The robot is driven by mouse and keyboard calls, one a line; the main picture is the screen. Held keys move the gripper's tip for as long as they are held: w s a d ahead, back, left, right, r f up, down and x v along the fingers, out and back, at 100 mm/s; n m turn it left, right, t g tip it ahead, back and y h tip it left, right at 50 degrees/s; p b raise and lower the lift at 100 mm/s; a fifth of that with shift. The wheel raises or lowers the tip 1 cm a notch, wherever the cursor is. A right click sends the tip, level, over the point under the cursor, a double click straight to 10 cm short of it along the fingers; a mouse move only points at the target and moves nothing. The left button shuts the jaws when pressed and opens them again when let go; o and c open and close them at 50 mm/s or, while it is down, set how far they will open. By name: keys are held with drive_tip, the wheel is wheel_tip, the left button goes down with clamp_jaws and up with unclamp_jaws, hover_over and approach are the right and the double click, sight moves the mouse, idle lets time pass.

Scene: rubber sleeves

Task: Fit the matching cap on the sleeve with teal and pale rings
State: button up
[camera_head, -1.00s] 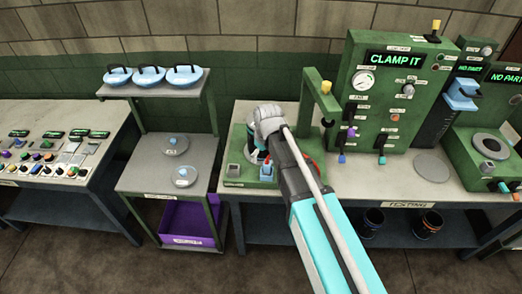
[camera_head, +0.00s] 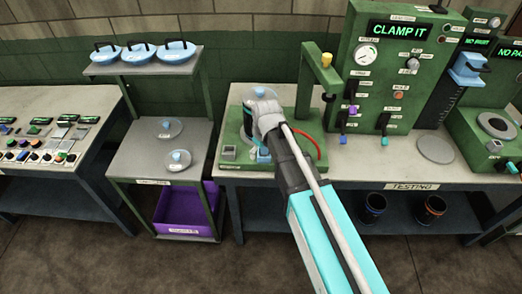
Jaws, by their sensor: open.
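A dark sleeve (camera_head: 246,122) with a teal mark stands upright in the green clamp fixture (camera_head: 228,168) on the testing bench, mostly hidden behind my gripper. A grey disc cap with a blue knob (camera_head: 259,93) shows at the sleeve's top; I cannot tell how well it is seated. My gripper (camera_head: 262,118) is open, just in front of and below the knob; its fingertips are largely hidden. Two similar grey caps with blue knobs, one at the back (camera_head: 168,128) and one in front (camera_head: 178,160), lie on the cart's middle shelf.
Three blue lids with black handles (camera_head: 137,53) sit on the cart's top shelf (camera_head: 190,70). A purple bin (camera_head: 178,208) is below. The green test panel (camera_head: 410,75) reads "CLAMP IT". The green clamp post (camera_head: 325,75) rises right of the gripper. Two dark sleeves (camera_head: 372,206) stand under the bench.

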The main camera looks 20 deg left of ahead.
wheel_tip(320, 180, down, 6)
drive_tip(key=b, duration=0.5)
idle(0.7)
drive_tip(key=s+d+m+b, duration=0.1)
drive_tip(key=d+m, duration=0.2)
drive_tip(key=d, duration=0.8)
drive_tip(key=s+d+f+m, duration=0.1)
drive_tip(key=d+m, duration=0.3)
drive_tip(key=d, duration=0.8)
drive_tip(key=s+d+f+m+h+b, duration=0.1)
drive_tip(key=s+d+m, duration=0.2)
drive_tip(key=d, duration=0.9)
drive_tip(key=shift+f+m+g+b, duration=0.2)
drive_tip(key=shift+m+g+b, duration=0.2)
drive_tip(key=shift+m, duration=0.2)
